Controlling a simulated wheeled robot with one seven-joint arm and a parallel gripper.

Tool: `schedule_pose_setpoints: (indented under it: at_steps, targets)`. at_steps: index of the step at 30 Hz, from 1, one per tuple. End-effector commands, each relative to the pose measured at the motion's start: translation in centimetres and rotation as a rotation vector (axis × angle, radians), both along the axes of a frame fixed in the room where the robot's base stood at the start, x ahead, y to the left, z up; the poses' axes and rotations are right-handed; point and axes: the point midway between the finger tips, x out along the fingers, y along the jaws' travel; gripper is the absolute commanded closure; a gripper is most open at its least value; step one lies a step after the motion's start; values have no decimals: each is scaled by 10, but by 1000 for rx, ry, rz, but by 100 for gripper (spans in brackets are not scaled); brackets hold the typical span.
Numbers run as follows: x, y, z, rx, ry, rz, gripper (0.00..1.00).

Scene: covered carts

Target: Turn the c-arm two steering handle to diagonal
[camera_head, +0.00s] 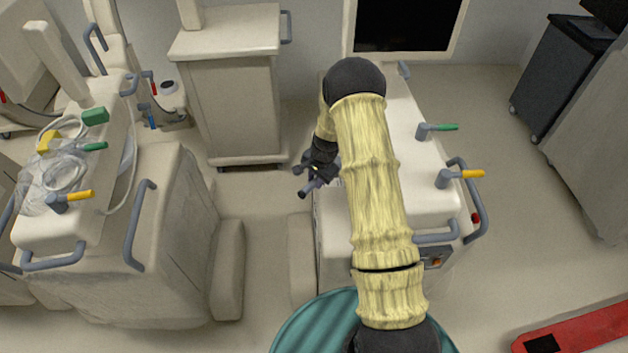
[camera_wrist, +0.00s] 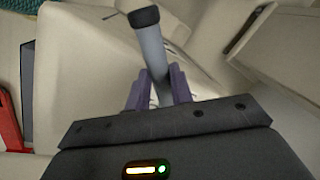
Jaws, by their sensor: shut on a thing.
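A grey lever with a black end cap (camera_wrist: 149,45) stands between my gripper's fingers (camera_wrist: 157,92) in the wrist view. My gripper is shut on it, with the capped end sticking out past the fingertips. In the head view my gripper (camera_head: 314,178) is at the left side of the right-hand cart (camera_head: 425,190), and the lever's dark end (camera_head: 305,191) shows just below it. My arm hides much of this cart's top and the lever's base. The cart also carries a green-tipped lever (camera_head: 438,129) and a yellow-tipped lever (camera_head: 460,175). No label tells which cart is c-arm two.
A similar cart (camera_head: 165,220) at left carries green and yellow levers, cables and clear plastic. A white cabinet (camera_head: 240,100) stands behind, and a monitor (camera_head: 405,25) at the back. A red object (camera_head: 575,330) lies front right. Floor shows between the carts and at right.

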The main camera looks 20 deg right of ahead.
Motion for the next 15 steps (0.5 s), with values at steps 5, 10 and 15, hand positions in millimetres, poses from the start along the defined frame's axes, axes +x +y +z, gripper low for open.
schedule_pose_setpoints:
  at_steps: [5,10,15]
  targets:
    - [1,3,1,4,-2,5,100]
    - [1,2,1,2,-2,6,56]
    - [0,1,1,1,-1,5,56]
